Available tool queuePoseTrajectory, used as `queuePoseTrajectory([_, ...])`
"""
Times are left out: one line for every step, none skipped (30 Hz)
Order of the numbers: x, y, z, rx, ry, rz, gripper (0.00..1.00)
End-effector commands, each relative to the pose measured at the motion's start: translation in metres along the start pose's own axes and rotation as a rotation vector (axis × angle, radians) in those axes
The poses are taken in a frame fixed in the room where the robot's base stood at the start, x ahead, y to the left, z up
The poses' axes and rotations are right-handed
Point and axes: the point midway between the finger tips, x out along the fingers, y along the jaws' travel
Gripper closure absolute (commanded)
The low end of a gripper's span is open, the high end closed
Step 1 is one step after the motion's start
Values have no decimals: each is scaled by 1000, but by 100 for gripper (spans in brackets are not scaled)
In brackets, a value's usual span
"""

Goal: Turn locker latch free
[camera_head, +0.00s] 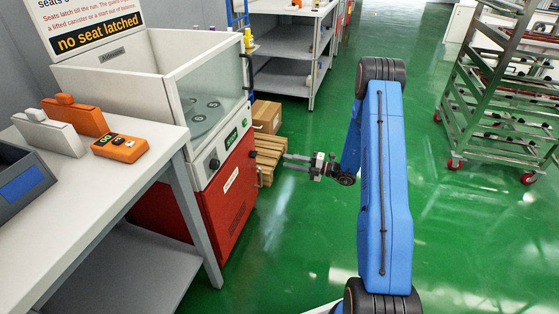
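A white machine (180,95) with a red lower front (228,205) stands at the left. Its clear upper guard shows a grey round plate with several seats (205,115) inside. A dark round knob (214,163) and a small green display (231,139) are on the white front panel. A small dark fitting (252,153) is at the red front's right edge; I cannot tell if it is the latch. My gripper (288,161) is right of the machine, apart from it. It points left, its two thin fingers spread and empty.
A white bench (85,205) at left holds orange and grey blocks, an orange device (119,147) and a dark bin (20,180). A sign (88,25) reads "no seat latched". Wooden pallets (270,155) lie behind my gripper. A wheeled rack (500,95) is at right; green floor between is clear.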

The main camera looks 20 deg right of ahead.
Motion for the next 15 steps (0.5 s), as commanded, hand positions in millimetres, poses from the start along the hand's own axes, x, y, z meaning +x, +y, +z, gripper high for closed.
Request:
queuePoseTrajectory([-7, 0, 1, 0, -3, 0, 70])
queuePoseTrajectory([-10, 0, 1, 0, -3, 0, 70])
queuePoseTrajectory([-14, 0, 0, 0, -2, 0, 70])
queuePoseTrajectory([-16, 0, 0, 0, -1, 0, 70])
queuePoseTrajectory([-18, 0, 0, 0, -1, 0, 70])
queuePoseTrajectory([-20, 0, 0, 0, -1, 1, 70])
queuePoseTrajectory([-21, 0, 0, 0, -1, 1, 70])
queuePoseTrajectory([-22, 0, 0, 0, -1, 1, 70])
queuePoseTrajectory([-22, 0, 0, 0, -1, 1, 70])
queuePoseTrajectory([-23, 0, 0, 0, -1, 1, 70])
queuePoseTrajectory([-23, 0, 0, 0, 0, 1, 70])
queuePoseTrajectory([-23, 0, 0, 0, 0, 1, 70])
queuePoseTrajectory([-23, 0, 0, 0, 0, 1, 70])
queuePoseTrajectory([-23, 0, 0, 0, 0, 1, 70])
queuePoseTrajectory([-22, 0, 0, 0, 0, 1, 70])
